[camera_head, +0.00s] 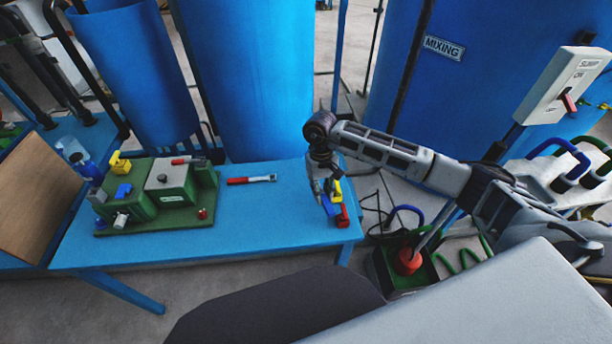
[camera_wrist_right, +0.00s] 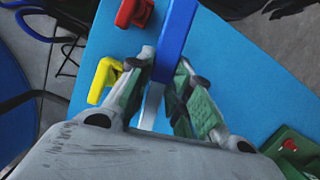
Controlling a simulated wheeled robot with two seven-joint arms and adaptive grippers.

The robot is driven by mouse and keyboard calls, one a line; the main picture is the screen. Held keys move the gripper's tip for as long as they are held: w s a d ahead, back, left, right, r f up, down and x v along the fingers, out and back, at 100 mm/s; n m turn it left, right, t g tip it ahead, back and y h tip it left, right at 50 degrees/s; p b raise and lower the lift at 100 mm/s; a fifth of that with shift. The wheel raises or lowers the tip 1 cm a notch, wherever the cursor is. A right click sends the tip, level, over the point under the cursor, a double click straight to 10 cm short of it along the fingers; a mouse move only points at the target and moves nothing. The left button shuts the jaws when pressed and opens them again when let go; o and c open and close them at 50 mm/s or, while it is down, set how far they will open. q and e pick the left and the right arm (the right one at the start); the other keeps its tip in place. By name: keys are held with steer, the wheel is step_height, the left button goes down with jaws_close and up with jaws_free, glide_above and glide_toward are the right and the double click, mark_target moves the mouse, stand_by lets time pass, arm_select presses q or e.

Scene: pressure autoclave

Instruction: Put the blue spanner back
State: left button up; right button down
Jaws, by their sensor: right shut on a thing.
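My right gripper (camera_head: 323,186) is over the right end of the blue bench (camera_head: 285,220). It is shut on the blue spanner (camera_head: 330,205). In the wrist view the spanner's blue handle (camera_wrist_right: 178,38) points up and away, and its metal shank runs between the two fingers (camera_wrist_right: 163,78). The fingers hide part of the shank. I cannot tell whether the spanner touches the bench. A red piece (camera_head: 342,217) and a yellow piece (camera_head: 338,190) are close beside it. My left gripper is not in view.
A red-handled spanner (camera_head: 250,180) lies left of the gripper on the bench. A green unit (camera_head: 175,190) with small fittings stands further left. The bench is clear between them and its front edge. Blue tanks (camera_head: 250,80) stand behind.

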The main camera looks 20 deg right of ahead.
steer(key=shift+d, duration=0.3)
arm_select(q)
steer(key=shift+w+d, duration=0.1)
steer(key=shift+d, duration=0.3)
arm_select(e)
steer(key=shift+w, duration=0.1)
steer(key=shift+a+r+m, duration=0.1)
steer(key=shift+a+m, duration=0.2)
steer(key=shift+m, duration=0.1)
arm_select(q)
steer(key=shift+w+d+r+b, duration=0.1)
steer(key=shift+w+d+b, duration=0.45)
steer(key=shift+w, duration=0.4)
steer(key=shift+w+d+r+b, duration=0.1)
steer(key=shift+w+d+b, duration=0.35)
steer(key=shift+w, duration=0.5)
arm_select(e)
steer(key=w+a+r+m+t+y, duration=0.1)
steer(key=w+a+m, duration=0.1)
steer(key=a+m, duration=0.3)
steer(key=w+a+r+m+t+y, duration=0.1)
steer(key=a+m, duration=0.5)
steer(key=m, duration=0.7)
steer(key=shift+w+r+m+t, duration=0.3)
steer(key=shift+w+r+m, duration=0.1)
steer(key=shift+w+r, duration=0.45)
